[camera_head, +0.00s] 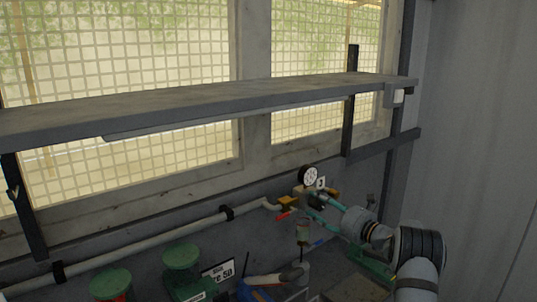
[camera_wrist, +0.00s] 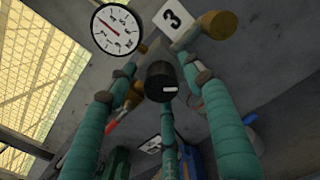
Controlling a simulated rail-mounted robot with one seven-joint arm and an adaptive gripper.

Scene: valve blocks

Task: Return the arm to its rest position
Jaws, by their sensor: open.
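My gripper (camera_head: 318,207) is at the lower right in the head view, reaching left toward the valve block by the wall. Its teal fingers are spread apart in the wrist view (camera_wrist: 160,78), and it holds nothing. A black knob (camera_wrist: 161,84) with a white mark shows between the fingertips; I cannot tell whether any finger touches it. My arm's dark wrist and pale links show at the lower right of the head view.
A round gauge (camera_head: 308,176) and a "3" label (camera_wrist: 173,17) sit just above the knob. Brass fittings (camera_head: 288,203) and a pale pipe (camera_head: 150,240) run along the wall. A grey shelf (camera_head: 200,103) hangs above. Green-lidded containers (camera_head: 182,256) stand lower left.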

